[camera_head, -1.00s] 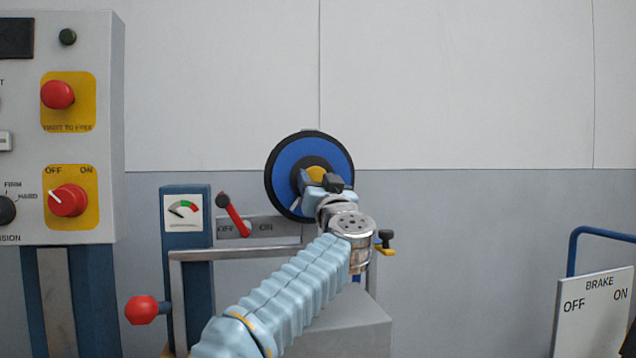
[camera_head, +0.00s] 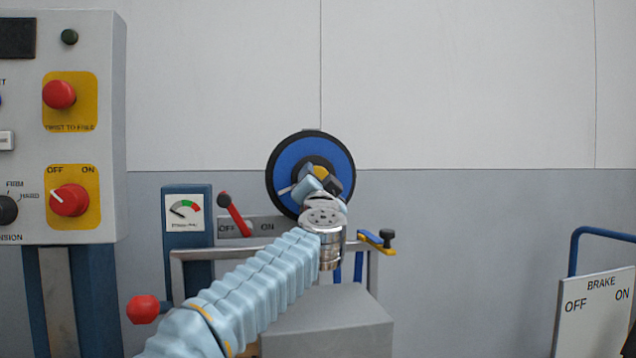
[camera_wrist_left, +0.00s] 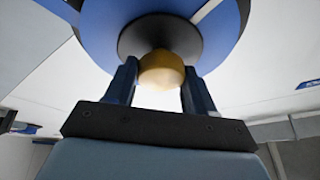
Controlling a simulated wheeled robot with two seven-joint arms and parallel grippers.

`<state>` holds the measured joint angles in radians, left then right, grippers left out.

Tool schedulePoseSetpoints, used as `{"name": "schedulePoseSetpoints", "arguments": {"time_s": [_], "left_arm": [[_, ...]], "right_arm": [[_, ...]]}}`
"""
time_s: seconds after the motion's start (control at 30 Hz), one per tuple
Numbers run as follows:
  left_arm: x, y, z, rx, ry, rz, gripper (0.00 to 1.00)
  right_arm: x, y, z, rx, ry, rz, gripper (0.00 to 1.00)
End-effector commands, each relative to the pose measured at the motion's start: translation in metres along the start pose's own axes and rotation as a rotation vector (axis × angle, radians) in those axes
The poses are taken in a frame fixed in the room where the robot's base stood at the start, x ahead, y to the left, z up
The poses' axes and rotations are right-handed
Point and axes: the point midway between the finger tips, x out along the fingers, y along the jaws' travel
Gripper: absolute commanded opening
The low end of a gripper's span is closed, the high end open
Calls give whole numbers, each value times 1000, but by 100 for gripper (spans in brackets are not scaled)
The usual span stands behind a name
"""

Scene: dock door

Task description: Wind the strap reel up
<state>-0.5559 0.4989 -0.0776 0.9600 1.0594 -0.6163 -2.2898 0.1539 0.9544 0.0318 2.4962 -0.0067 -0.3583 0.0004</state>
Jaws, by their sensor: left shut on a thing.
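My left gripper (camera_wrist_left: 160,88) is shut on the yellow knob, with one blue finger on each side. In the head view my left gripper (camera_head: 321,180) covers the lower part of the reel's centre.
A red lever (camera_head: 235,215) and a gauge post (camera_head: 186,230) stand left of the reel. A control panel (camera_head: 85,145) is at far left, a BRAKE plate (camera_head: 590,320) at far right.

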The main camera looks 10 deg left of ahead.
Motion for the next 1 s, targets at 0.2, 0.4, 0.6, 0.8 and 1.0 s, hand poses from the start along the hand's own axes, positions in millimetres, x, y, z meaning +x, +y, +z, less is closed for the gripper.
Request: {"name": "schedulePoseSetpoints", "arguments": {"time_s": [0.2,0.4,0.6,0.8,1.0], "left_arm": [[0,-1,0,15,2,5,0],[0,-1,-1,14,2,5,0],[0,-1,-1,13,2,5,76],[0,0,0,13,2,5,79],[-7,0,0,12,2,5,79]], "right_arm": [[0,0,0,0,0,0,43],[0,0,0,0,0,0,43],[0,0,0,0,0,0,43],[0,0,0,0,0,0,43],[4,2,0,0,0,0,43]]}}
